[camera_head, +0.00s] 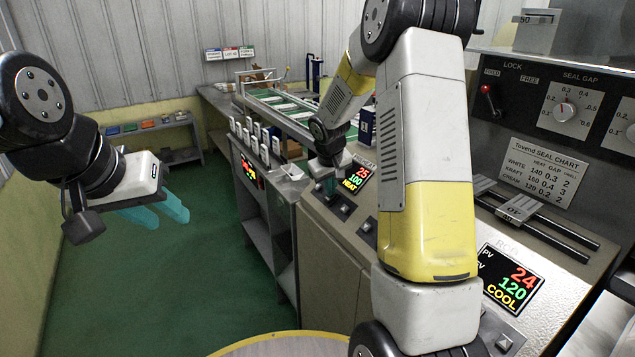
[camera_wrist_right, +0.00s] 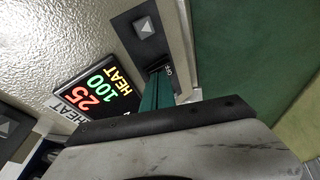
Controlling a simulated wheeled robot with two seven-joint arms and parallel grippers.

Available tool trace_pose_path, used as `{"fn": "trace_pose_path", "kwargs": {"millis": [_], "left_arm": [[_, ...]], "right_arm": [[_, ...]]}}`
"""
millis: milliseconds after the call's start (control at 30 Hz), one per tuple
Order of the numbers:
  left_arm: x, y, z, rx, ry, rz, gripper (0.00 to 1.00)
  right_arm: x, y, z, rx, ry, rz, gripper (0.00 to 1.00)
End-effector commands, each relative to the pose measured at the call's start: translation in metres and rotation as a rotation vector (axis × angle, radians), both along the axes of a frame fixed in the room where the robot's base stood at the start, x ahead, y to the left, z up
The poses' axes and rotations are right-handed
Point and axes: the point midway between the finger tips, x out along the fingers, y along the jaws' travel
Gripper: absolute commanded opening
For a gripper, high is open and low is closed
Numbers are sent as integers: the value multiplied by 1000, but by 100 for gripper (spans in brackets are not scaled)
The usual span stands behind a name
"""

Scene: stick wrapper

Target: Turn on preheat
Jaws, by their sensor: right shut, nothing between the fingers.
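The preheat display (camera_head: 356,178) on the machine's sloped front reads 25, 100 and HEAT. It also shows in the right wrist view (camera_wrist_right: 100,92), where part of its label ending in "HEAT" is visible. My right gripper (camera_head: 328,186) is shut and empty, pointing down beside this display. In the right wrist view its teal fingers (camera_wrist_right: 158,90) are at a dark switch plate (camera_wrist_right: 125,22) with an arrow button (camera_wrist_right: 145,27). The fingertips cover part of the plate, so contact is unclear. My left gripper (camera_head: 165,212) is open and empty over the green floor.
A second display (camera_head: 509,280) reads 24, 120 and COOL. Lever and dials (camera_head: 572,108) are on the upper panel. A conveyor (camera_head: 290,108) and a side cabinet (camera_head: 262,165) stand behind. The green floor (camera_head: 200,275) at left is free.

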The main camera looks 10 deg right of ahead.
Motion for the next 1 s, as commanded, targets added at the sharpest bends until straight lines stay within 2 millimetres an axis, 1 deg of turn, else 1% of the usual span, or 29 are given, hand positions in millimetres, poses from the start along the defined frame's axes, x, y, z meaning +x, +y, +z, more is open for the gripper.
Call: {"fn": "trace_pose_path", "kwargs": {"millis": [233, 500, 833, 933, 1000], "left_arm": [[0, 0, 0, 0, 0, 0, 36], [0, 0, 0, 0, 0, 0, 36], [0, 0, 0, 0, 0, 0, 36], [0, 0, 0, 0, 0, 0, 36], [0, 0, 0, 0, 0, 0, 36]], "right_arm": [[-1, 3, -1, 0, 0, 1, 0], [-5, 14, -5, -1, 1, 1, 0], [-5, 15, -5, -1, 0, -1, 0], [-5, 16, -2, -1, -1, 0, 0], [-5, 18, 5, 0, -3, 0, 0]]}}
